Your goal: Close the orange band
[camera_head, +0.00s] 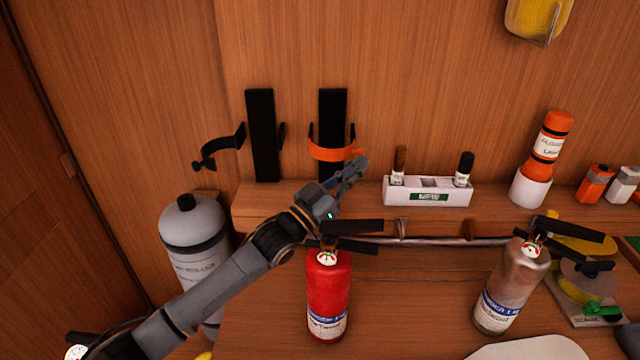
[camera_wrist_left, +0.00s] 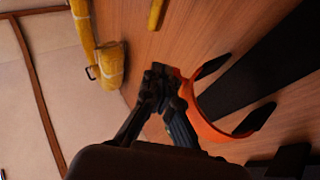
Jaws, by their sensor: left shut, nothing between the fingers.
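The orange band (camera_head: 330,153) curves across the front of a black upright wall bracket (camera_head: 332,105). It also shows in the left wrist view (camera_wrist_left: 208,128), curving beside the dark bracket (camera_wrist_left: 262,70). I cannot tell whether its end is latched. My left gripper (camera_head: 358,166) is shut and empty, at the right end of the band. In the left wrist view its fingertips (camera_wrist_left: 162,76) are right beside the band's upper end; whether they touch it is unclear. My right gripper is in neither view.
A second bracket (camera_head: 262,135) to the left has a black band (camera_head: 218,150) swung open. A red extinguisher (camera_head: 328,295) stands below my gripper, a grey cylinder (camera_head: 193,240) at left. A white holder (camera_head: 428,191) with two small bottles sits on the shelf at right.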

